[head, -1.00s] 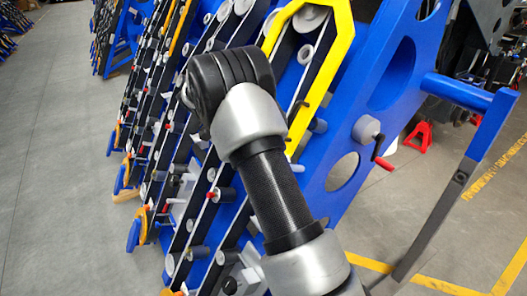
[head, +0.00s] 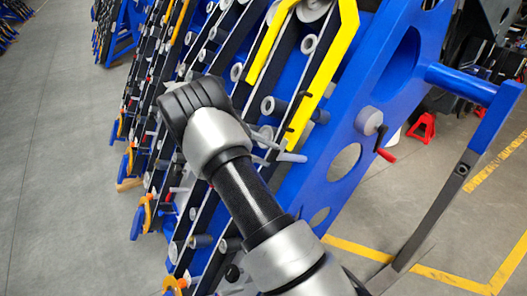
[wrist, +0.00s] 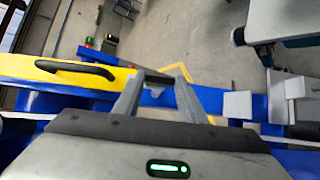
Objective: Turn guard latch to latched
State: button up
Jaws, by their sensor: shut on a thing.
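The yellow guard (head: 320,90) sits on the blue frame; in the wrist view it (wrist: 30,68) lies at the left with a black curved handle (wrist: 80,69). My gripper (wrist: 158,76) has its two grey fingers on either side of a short dark bar (wrist: 158,78), which looks like the guard latch, just beyond the guard's right end. The gripper is shut on it. In the head view my gripper (head: 290,148) shows as grey fingers by the guard's lower end, partly behind my arm. The latch's exact angle is hard to tell.
A grey knob with a red crank (head: 372,123) sticks out from the blue side plate, right of the guard. Rows of rollers and belts crowd the left. A blue post and bar (head: 470,90) stand at the right. Grey floor (head: 65,150) is open at the far left.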

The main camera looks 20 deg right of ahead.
dwell(0.4)
jog(key=o, duration=1.1)
jog(key=shift+c, duration=0.2)
jog(key=shift+w+a, duration=0.1)
jog(key=b+v, duration=0.1)
jog(key=v, duration=0.6)
jog(key=shift+a, duration=0.15)
jog(key=shift+r, duration=0.15)
